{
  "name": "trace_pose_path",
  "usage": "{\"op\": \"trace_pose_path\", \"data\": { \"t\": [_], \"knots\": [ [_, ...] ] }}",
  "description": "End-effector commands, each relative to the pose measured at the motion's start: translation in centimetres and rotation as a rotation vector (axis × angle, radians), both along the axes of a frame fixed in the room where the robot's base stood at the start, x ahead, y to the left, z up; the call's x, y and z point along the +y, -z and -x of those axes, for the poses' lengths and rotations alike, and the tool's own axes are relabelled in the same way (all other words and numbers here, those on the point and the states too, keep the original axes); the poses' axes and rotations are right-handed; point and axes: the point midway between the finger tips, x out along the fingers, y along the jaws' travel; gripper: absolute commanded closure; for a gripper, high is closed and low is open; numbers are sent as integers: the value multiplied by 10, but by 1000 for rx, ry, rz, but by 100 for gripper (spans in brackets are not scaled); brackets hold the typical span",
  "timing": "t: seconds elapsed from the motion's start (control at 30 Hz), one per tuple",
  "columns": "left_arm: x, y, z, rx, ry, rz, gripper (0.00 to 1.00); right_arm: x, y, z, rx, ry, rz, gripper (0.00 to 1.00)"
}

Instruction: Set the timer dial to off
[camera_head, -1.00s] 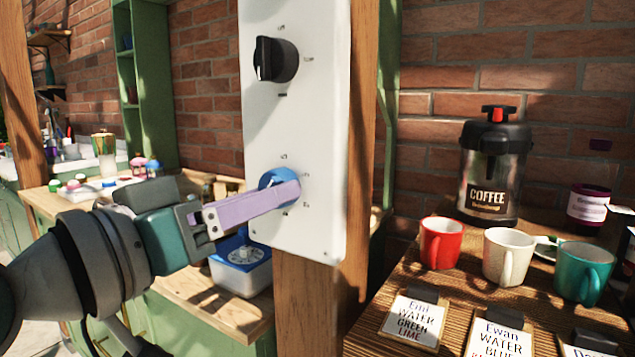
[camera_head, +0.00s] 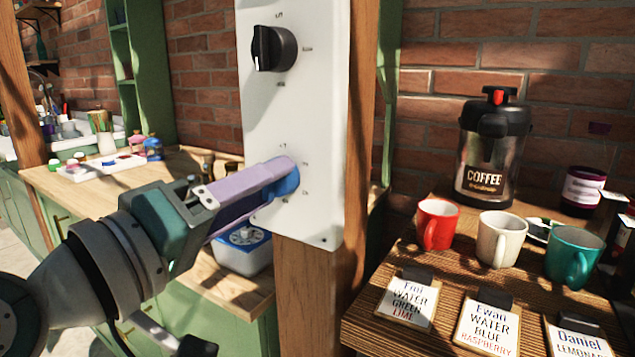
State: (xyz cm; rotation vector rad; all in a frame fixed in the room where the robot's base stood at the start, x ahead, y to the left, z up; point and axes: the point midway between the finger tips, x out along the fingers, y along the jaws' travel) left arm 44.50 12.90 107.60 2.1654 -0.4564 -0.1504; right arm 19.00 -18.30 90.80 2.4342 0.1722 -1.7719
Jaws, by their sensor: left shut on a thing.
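A white panel (camera_head: 310,120) is fixed to a wooden post. It carries a black dial (camera_head: 273,48) at the top and a blue dial (camera_head: 289,184) lower down, with small printed marks around each that are too small to read. I cannot tell from the labels which one is the timer dial. My left gripper (camera_head: 279,178) reaches in from the left and is shut on the blue dial, its lilac fingers covering much of it. The black dial is free, its pointer roughly upright. My right gripper is not in view.
Right of the post, a wooden table (camera_head: 372,336) holds a coffee dispenser (camera_head: 492,150), a red mug (camera_head: 437,223), a white mug (camera_head: 499,240), a teal mug (camera_head: 573,256) and name cards. A white-and-blue box (camera_head: 243,252) sits behind my gripper on a lower counter.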

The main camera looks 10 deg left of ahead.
Motion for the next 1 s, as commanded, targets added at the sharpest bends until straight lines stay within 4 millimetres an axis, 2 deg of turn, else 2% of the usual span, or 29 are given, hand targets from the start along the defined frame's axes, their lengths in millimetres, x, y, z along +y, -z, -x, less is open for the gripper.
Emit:
{"op": "trace_pose_path", "data": {
  "t": [0.43, 0.47, 0.7, 1.0],
  "knots": [
    [0, -1, 0, 1, -1, 8, 100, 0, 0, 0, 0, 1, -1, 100],
    [0, -1, 0, 1, -1, 8, 47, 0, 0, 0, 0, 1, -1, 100],
    [0, 0, 0, 1, -1, 7, 20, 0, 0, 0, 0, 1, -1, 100],
    [1, 0, 2, 3, -1, 6, 20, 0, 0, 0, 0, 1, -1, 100]
  ]
}}
